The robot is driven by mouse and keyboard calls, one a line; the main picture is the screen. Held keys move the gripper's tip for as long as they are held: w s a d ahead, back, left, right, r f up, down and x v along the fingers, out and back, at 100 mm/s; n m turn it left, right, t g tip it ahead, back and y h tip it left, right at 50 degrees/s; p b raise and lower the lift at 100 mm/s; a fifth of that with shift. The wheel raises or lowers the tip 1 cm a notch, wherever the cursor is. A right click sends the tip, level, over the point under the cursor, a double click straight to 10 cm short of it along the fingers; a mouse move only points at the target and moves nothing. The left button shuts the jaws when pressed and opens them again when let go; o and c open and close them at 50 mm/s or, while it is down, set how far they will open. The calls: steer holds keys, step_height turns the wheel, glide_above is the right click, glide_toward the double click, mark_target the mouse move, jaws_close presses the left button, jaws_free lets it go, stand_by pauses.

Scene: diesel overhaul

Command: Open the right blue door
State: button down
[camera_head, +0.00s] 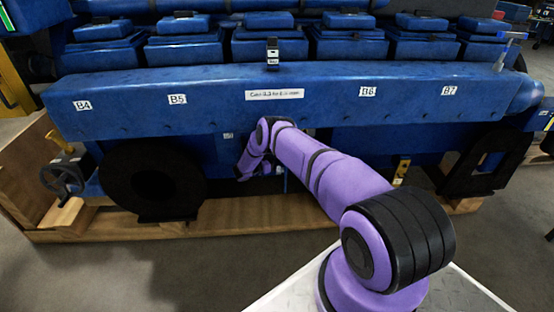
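The blue engine block (215,100) spans the picture, with labels B4, B5, B6 and B7 on its long front beam. I cannot clearly pick out a right blue door; a blue lower face (345,148) shows under the beam, partly behind my purple arm. My arm reaches from the lower right to just under the beam at the middle. My gripper (243,174) is at the arm's far end, pointing down in front of the lower face. Its fingers are too small and dark to tell whether they are open or hold anything.
A black plate (150,180) stands low at the left and another black plate (490,160) at the right. A handwheel (62,177) sits at the far left. A wooden frame (110,228) runs under the engine. Grey floor (130,275) is clear in front.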

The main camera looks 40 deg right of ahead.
steer(key=shift+d+r, duration=0.1)
steer(key=shift+d, duration=0.05)
steer(key=c, duration=1.2)
jaws_free()
steer(key=shift+o, duration=0.2)
steer(key=w+a, duration=0.1)
steer(key=a, duration=0.9)
steer(key=shift+a, duration=0.4)
